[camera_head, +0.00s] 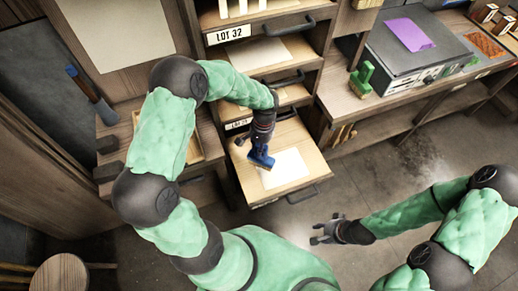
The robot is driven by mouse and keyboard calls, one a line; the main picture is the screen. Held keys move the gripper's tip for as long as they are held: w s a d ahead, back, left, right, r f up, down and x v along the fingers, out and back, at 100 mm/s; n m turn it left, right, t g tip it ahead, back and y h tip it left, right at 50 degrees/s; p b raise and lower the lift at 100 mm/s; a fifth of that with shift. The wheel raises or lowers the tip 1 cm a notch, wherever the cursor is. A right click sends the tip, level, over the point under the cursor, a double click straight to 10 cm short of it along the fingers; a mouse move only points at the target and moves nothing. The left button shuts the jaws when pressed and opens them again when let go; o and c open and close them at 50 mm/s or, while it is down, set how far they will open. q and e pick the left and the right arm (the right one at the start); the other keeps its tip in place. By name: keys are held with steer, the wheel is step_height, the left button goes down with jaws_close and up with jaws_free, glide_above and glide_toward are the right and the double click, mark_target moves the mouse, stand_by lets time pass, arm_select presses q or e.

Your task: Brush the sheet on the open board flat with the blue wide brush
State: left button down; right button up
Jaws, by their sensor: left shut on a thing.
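A white sheet (288,170) lies on the open board (252,186), a pulled-out wooden board at the centre. My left gripper (261,143) is over the board's left part and is shut on the blue wide brush (261,158). The brush head is at the sheet's upper left edge; I cannot tell whether it presses on the sheet. The gripper's fingers are small and partly hidden by the wrist. My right gripper (323,231) is empty, below the board and over the floor, with its fingers apart.
Above the board stand more rack levels with sheets (268,52) and a handle (290,27). A bench at the right holds a grey box (415,50) with a purple sheet (409,34) and a green brush-like tool (362,78). Floor (400,155) is clear at right.

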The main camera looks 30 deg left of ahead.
arm_select(q)
steer(key=shift+r+p, duration=0.6)
steer(key=shift+r, duration=0.55)
